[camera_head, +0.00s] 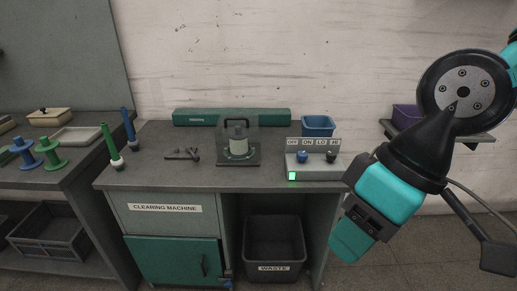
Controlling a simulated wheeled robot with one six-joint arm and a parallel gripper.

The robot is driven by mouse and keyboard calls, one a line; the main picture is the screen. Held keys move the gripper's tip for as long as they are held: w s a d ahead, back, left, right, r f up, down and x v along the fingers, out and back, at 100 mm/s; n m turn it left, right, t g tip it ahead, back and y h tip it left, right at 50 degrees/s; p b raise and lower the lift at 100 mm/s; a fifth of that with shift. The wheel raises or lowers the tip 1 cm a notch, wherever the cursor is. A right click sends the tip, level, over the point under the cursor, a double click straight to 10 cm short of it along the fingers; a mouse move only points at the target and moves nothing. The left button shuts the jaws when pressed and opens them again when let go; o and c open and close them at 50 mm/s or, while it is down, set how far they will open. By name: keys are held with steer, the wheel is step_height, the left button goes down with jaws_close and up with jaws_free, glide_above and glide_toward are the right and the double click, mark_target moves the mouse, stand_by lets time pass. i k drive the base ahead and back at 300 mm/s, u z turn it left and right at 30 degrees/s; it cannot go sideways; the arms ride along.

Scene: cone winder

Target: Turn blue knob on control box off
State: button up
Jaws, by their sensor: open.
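The control box (303,168) sits at the right end of the bench top. Its blue knob (302,157) is on the left, below the OFF and ON labels. Its pointing direction is too small to tell. A black knob (331,157) is to its right, below LO and HI. A green light (292,176) is lit on the front left of the box. My gripper (352,238) is at the lower end of my teal and black arm, right of and below the box, apart from both knobs. The gripper is open; its fingertips are hard to make out.
A clear-covered device (238,143) stands left of the box, and a blue bin (318,126) stands behind it. A green and a blue stick-like tool stand at the bench's left. A waste bin (274,247) is below. A wall shelf (470,139) holds a purple bin (405,115).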

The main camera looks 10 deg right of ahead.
mark_target(302, 156)
steer(key=u, duration=0.1)
steer(key=i, duration=1.1)
steer(key=z, duration=0.35)
